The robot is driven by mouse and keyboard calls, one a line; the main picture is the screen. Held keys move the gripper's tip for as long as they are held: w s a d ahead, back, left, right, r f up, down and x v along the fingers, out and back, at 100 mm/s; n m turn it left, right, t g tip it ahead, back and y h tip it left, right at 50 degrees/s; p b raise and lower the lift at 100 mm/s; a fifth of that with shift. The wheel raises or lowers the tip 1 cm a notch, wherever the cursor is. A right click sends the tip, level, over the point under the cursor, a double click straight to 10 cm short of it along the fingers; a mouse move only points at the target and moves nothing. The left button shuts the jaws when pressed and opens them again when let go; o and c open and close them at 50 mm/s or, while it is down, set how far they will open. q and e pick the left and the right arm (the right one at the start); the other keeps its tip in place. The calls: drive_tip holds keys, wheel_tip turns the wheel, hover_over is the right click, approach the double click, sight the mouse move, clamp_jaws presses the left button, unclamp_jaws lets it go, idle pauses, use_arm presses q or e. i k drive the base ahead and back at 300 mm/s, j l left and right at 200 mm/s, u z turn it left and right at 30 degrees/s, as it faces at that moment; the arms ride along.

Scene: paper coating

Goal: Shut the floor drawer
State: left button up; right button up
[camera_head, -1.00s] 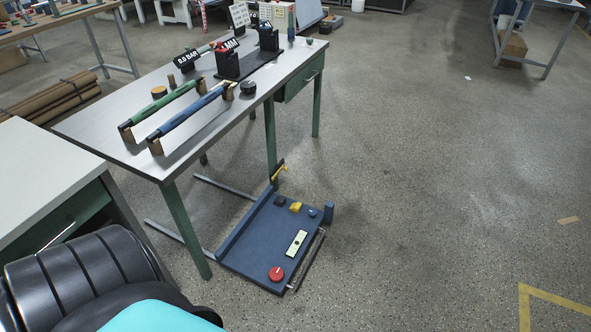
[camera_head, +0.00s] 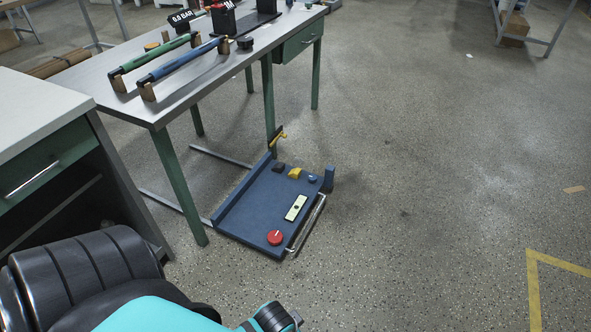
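The floor drawer (camera_head: 262,212) is a low blue tray at floor level, extending out from beneath the metal table. A silver bar handle (camera_head: 309,224) runs along its right front edge. On it are a red round knob (camera_head: 275,237), a pale green plate (camera_head: 296,208), a yellow block (camera_head: 295,173) and a small dark block. A yellow lever on a dark upright piece stands at its back corner. Teal and black parts of mine fill the bottom left. Neither gripper shows, and nothing of mine touches the drawer.
The metal table (camera_head: 101,89) with green legs stands over the drawer's left side, carrying green and blue bars. A grey-topped cabinet (camera_head: 40,105) is at the left. Open speckled floor lies right of the drawer, with yellow tape (camera_head: 533,285) at the lower right.

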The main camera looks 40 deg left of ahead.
sight(266, 201)
drive_tip(key=u, duration=1.15)
drive_tip(key=i+l+u, duration=0.2)
drive_tip(key=i, duration=0.2)
drive_tip(key=i+l+u, duration=0.2)
drive_tip(key=i+l, duration=0.1)
drive_tip(key=i, duration=0.05)
